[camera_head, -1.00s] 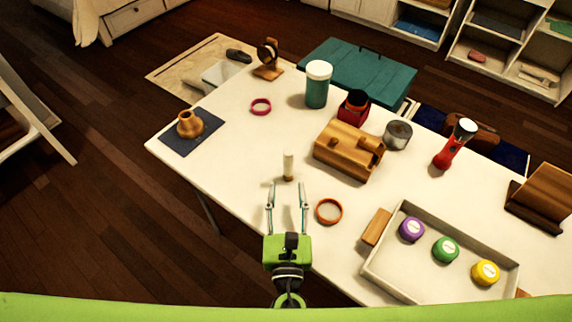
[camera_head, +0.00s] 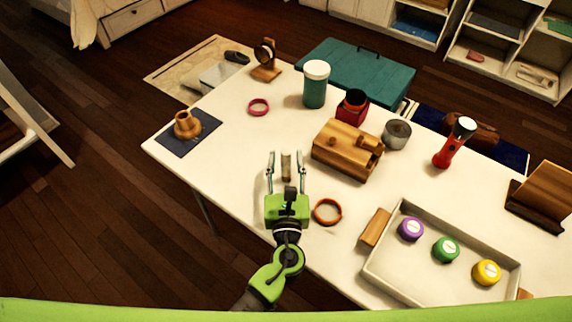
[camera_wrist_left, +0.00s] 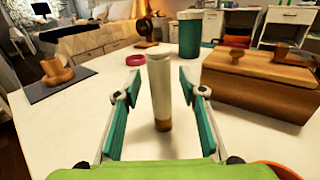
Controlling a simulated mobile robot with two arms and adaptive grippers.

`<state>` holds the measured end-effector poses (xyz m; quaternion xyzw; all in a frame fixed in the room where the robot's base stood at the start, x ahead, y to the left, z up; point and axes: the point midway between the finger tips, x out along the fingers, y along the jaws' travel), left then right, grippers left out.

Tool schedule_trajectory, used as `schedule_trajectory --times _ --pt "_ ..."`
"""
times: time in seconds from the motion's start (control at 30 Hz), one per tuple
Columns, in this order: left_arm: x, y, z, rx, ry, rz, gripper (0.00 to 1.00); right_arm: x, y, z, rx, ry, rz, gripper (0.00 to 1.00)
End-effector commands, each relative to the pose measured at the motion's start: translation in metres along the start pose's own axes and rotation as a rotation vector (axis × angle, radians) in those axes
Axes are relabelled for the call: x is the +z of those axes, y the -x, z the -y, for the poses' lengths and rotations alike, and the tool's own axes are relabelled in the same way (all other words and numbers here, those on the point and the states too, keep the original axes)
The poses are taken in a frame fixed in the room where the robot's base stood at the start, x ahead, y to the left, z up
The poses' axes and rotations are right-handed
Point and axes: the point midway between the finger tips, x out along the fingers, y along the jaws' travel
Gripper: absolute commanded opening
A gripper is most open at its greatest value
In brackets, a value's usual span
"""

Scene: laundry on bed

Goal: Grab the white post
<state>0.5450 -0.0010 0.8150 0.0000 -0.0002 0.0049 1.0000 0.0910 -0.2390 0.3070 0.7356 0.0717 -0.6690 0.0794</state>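The white post (camera_wrist_left: 160,88) stands upright on the white table, with a tan band at its bottom. In the head view the post (camera_head: 286,166) shows between the fingers of my left gripper (camera_head: 286,172). My left gripper is open, with one finger on each side of the post. In the left wrist view the gripper (camera_wrist_left: 158,105) has visible gaps between both teal finger pads and the post. My right gripper is not in view.
A wooden box (camera_head: 346,150) stands right of the post. An orange ring (camera_head: 327,211) lies close to my gripper's right side. A tray (camera_head: 385,270) with colored lids is at lower right. A wooden piece on a dark mat (camera_head: 172,139) is at left.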

Motion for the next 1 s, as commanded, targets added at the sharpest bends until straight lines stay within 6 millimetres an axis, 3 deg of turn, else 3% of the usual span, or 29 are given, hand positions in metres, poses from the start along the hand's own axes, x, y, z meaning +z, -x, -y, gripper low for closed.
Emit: schedule_trajectory --times 0.03,0.13,0.17,0.5,0.67,0.8,1.0 --pt "0.0 0.0 0.0 0.0 0.0 0.0 0.3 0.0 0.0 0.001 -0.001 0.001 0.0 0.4" --pt "0.0 0.0 0.0 0.0 0.0 0.0 0.04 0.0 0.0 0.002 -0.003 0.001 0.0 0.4" --pt "0.0 0.0 0.0 0.0 0.0 0.0 0.0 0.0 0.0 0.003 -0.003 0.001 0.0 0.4" --pt "0.001 0.001 0.0 0.0 0.0 0.0 0.0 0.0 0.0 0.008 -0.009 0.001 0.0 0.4" --pt "0.011 0.001 0.0 0.001 0.002 0.0 0.0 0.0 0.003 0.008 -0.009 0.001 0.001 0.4" --pt "0.037 0.001 0.001 0.0 0.006 0.002 0.0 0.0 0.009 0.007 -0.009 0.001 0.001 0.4" --pt "0.083 0.039 -0.017 0.0 0.005 -0.001 0.0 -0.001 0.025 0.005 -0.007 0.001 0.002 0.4"
